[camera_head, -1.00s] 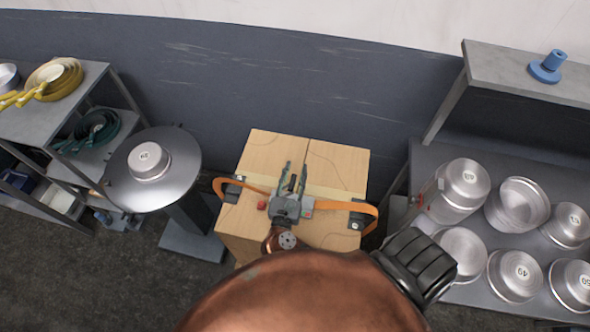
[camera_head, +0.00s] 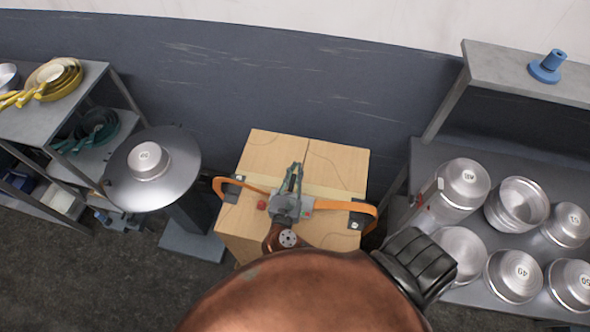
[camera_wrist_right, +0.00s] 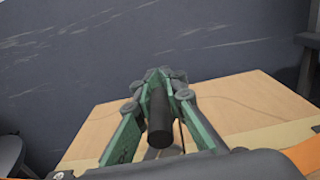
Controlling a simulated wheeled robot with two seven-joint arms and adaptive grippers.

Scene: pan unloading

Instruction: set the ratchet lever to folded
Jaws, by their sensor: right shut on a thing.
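The ratchet lever shows in the right wrist view as a dark round grip (camera_wrist_right: 159,122) between my green-padded fingers. My right gripper (camera_head: 292,177) is shut on it above the carton (camera_head: 272,152); its fingertips also show in the wrist view (camera_wrist_right: 160,76). In the head view the gripper and wrist hide most of the lever and the ratchet under it. An orange strap (camera_head: 358,206) runs across the carton, with loops standing out at both sides. My left gripper is not in view.
A round grey stand (camera_head: 120,180) with a pan on it is left of the carton. A shelf (camera_head: 30,122) with yellow-handled pans stands far left. A grey table (camera_head: 432,152) with several metal pots is at right. A dark wall (camera_head: 300,80) rises behind.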

